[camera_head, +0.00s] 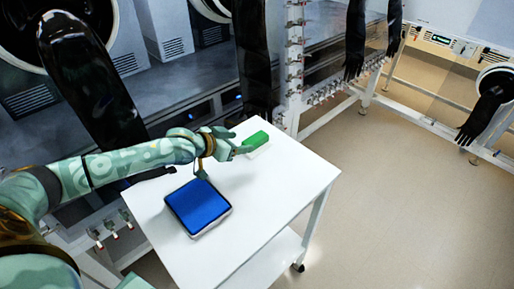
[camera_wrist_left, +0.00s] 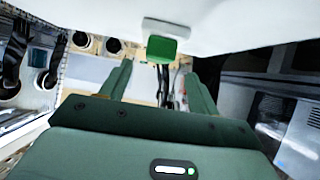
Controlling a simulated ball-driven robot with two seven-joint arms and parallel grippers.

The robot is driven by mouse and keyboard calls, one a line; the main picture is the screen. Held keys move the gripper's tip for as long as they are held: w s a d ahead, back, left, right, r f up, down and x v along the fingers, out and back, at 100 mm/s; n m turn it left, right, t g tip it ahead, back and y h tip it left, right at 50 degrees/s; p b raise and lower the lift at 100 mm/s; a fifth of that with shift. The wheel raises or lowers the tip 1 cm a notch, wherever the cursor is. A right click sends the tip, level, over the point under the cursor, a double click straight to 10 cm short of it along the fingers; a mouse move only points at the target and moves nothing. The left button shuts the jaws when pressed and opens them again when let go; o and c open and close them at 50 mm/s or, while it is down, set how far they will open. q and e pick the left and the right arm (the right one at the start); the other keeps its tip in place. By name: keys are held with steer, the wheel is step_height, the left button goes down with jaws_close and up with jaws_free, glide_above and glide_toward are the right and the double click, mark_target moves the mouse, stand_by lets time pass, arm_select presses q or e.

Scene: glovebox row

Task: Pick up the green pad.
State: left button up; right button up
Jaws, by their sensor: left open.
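The green pad (camera_head: 255,141) is a small block with a white part along its side, lying near the far edge of the white table. In the left wrist view the green pad (camera_wrist_left: 161,49) shows at the top centre, just beyond the fingertips and lined up between them, with its white part (camera_wrist_left: 166,28) above it. My left gripper (camera_head: 240,149) is right beside the pad, at its left. In the wrist view the left gripper (camera_wrist_left: 159,75) has its two fingers spread apart with nothing between them. My right gripper is not in view.
The white table (camera_head: 290,170) also bears a blue-topped square tray (camera_head: 198,206), close below my left wrist. Black gloves (camera_head: 91,85) hang from the glovebox ports at left and top. The table's right side is bare, with open floor (camera_head: 400,200) beyond.

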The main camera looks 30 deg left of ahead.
mark_target(253, 139)
arm_select(q)
steer(key=x, duration=0.3)
steer(key=shift+b, duration=0.4)
steer(key=b+x, duration=0.2)
steer(key=x, duration=0.3)
steer(key=shift+w+d+r+b, duration=0.15)
steer(key=shift+b, duration=0.15)
steer(key=shift+r, duration=0.15)
steer(key=c, duration=1.1)
